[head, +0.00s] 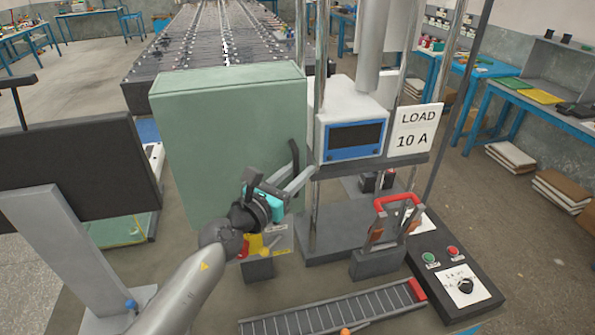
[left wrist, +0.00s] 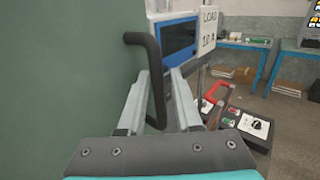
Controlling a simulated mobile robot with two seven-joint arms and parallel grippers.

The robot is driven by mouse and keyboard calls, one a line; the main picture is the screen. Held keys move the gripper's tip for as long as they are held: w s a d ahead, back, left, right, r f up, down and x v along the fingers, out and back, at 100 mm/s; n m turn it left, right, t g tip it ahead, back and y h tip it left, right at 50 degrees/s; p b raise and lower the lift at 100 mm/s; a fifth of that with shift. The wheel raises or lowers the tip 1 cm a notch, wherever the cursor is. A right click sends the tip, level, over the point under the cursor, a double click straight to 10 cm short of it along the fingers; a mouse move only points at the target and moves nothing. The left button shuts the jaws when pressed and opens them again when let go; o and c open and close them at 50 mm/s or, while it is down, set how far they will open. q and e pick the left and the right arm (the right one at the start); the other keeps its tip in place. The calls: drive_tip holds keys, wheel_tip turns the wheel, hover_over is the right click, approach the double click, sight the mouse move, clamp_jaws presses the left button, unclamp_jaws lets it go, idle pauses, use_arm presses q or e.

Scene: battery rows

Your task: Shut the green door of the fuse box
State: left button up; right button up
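The green fuse box (head: 225,140) stands left of centre in the head view, a broad green face towards me. Its green surface (left wrist: 60,70) fills the left of the left wrist view. A black bar handle (head: 294,158) sits near its right edge; it also shows in the left wrist view (left wrist: 155,75). My left gripper (head: 308,172) is at this handle, its two fingers apart with the handle's bar between them. I see no clear grip on the bar. Whether the door stands ajar I cannot tell. My right gripper is not in view.
Right of the box stand a white meter unit (head: 352,125), a "LOAD 10 A" sign (head: 415,130) and a red-handled switch (head: 397,200). A control box (head: 455,275) with buttons is at front right. A dark screen (head: 85,170) stands on the left. Battery rows run behind.

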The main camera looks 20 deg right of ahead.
use_arm(q)
drive_tip(key=shift+w+a+r, duration=0.15)
drive_tip(key=shift+w+a, duration=0.1)
drive_tip(key=shift+a, duration=0.05)
drive_tip(key=p+v, duration=0.2)
drive_tip(key=v, duration=1.3)
drive_tip(key=shift+s, duration=0.3)
drive_tip(key=shift+d, duration=0.15)
